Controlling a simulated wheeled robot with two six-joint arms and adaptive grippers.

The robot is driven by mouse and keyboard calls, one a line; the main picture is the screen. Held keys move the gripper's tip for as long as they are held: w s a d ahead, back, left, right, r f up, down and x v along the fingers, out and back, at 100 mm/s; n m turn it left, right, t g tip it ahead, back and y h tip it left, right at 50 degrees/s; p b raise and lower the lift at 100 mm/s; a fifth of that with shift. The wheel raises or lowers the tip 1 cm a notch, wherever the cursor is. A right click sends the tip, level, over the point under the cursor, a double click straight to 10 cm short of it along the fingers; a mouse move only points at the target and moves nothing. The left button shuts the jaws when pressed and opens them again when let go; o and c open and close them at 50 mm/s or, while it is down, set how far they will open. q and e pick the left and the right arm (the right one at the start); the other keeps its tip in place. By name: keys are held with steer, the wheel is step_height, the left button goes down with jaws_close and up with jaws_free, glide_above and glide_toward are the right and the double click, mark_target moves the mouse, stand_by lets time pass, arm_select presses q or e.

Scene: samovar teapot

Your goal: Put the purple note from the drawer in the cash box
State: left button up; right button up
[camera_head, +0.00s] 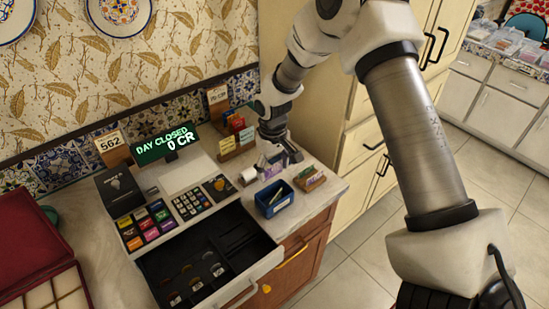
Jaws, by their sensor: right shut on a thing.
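My right gripper (281,152) is over the right end of the counter, beyond a small blue box (273,203). It is shut on a small purple thing that looks like the purple note (269,167); the fingers hide part of it. The open drawer (236,295) of the cash register sticks out at the front, with coins in round cups and dark compartments behind. I cannot tell for sure which container is the cash box. My left gripper is not in view.
The register has coloured keys, a number pad (191,204) and a green display (164,143). A card rack (236,142), a paper roll (248,175) and a small wooden tray (309,179) stand nearby. An open red box (35,240) with compartments is at the left.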

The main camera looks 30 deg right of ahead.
steer(key=shift+s+a+f+b, duration=0.1)
steer(key=shift+a+f+b, duration=0.2)
steer(key=shift+f+b, duration=0.15)
steer(key=shift+s+a+f+b, duration=0.1)
steer(key=shift+a+f+b, duration=0.2)
steer(key=shift+f, duration=0.2)
steer(key=f+b, duration=0.1)
steer(key=f, duration=0.1)
steer(key=d+f+b, duration=0.1)
steer(key=f, duration=0.1)
steer(key=shift+w+b, duration=0.2)
steer(key=shift+b, duration=0.1)
steer(key=shift+d+f, duration=0.15)
steer(key=shift+d, duration=0.15)
steer(key=shift+a, duration=0.2)
steer(key=shift+d+p, duration=0.15)
steer(key=shift+p, duration=0.4)
steer(key=o, duration=0.7)
steer(key=shift+o, duration=0.2)
